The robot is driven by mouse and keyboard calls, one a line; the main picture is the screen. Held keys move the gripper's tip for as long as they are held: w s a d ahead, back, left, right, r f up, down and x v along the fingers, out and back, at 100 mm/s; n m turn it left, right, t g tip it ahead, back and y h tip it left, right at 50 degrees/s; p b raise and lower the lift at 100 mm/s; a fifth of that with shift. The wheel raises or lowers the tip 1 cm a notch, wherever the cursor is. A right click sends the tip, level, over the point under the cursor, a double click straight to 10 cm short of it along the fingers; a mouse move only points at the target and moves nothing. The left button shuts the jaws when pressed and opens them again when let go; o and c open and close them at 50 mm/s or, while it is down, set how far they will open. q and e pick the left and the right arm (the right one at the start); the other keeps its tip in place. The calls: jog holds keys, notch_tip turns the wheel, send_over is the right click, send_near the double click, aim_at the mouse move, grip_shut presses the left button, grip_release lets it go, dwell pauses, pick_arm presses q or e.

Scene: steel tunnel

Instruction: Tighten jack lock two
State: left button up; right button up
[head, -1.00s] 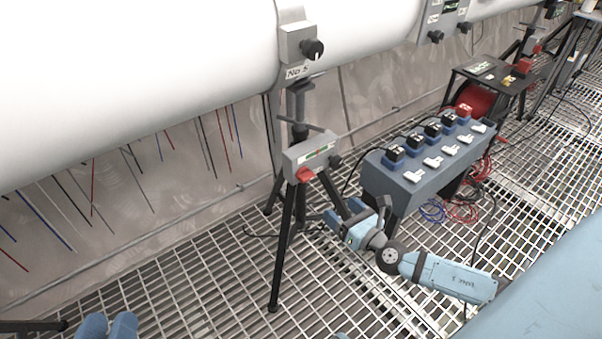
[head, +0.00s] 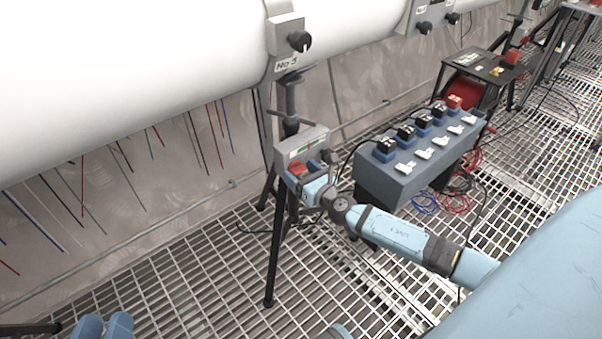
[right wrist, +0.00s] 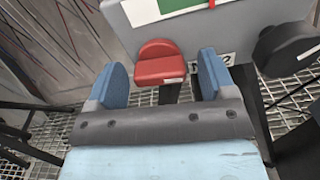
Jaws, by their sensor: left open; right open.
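A grey jack box (head: 301,147) with a green-and-white gauge strip sits on a black tripod under the white pipe. A red lock handle (head: 296,168) sticks out from its lower front; it also shows in the right wrist view (right wrist: 160,65). My right gripper (head: 309,173) is open at the box front. In the right wrist view its blue fingers (right wrist: 163,73) stand to the left and right of the red handle, with gaps on both sides. A label beside the handle is partly covered by the right finger. My left gripper (head: 103,326) is open at the bottom left, far from the jack.
A black round knob (right wrist: 288,48) sits right of the handle. A black tripod leg (head: 275,255) stands on the grating floor (head: 190,270), which is clear at the front left.

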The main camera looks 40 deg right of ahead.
jog(key=shift+c, duration=0.4)
jog(key=c, duration=0.9)
jog(key=shift+o, duration=0.2)
